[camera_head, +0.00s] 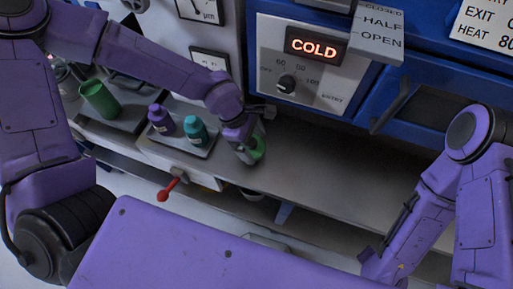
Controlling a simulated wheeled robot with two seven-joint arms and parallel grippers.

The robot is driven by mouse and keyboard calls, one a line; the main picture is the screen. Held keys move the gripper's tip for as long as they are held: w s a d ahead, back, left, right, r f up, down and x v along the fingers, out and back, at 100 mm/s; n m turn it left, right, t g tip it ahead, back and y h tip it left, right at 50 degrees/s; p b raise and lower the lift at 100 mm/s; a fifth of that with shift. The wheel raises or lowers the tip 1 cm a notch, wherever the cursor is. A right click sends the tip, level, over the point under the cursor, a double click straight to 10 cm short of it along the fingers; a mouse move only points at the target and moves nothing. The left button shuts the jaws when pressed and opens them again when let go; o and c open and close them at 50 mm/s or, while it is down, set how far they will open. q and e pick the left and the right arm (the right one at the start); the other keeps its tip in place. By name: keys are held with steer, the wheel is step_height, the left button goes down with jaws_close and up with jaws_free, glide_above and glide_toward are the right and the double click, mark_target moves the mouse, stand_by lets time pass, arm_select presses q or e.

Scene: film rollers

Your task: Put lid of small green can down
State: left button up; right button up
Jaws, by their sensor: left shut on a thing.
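The small green can (100,99) stands at the left, tilted in the picture, with its open dark top showing. Its green lid (258,149) is between the fingers of my left gripper (250,150), low at the grey counter (320,165). I cannot tell if the lid touches the counter. My left gripper is shut on the lid and partly hides it. My right arm comes down at the right; its end (378,268) is low at the counter's front, and its fingers are not clear.
A purple bottle (161,119) and a teal bottle (195,131) stand on a small tray (163,141) left of my left gripper. A red-knobbed lever (168,190) sticks out in front. A panel with a dial (287,84) reads COLD. The counter right of the lid is clear.

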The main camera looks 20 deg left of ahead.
mark_target(256, 148)
arm_select(q)
steer(key=f, duration=0.2)
steer(key=f+p, duration=0.1)
steer(key=shift+w+d+f, duration=0.15)
steer(key=shift+d+f, duration=0.05)
steer(key=shift+d, duration=0.05)
steer(key=shift+w+f, duration=0.1)
steer(key=shift+f, duration=0.25)
steer(key=shift+f, duration=0.2)
steer(key=o, duration=0.8)
steer(key=shift+r, duration=0.3)
steer(key=v, duration=1.2)
steer(key=shift+b, duration=0.3)
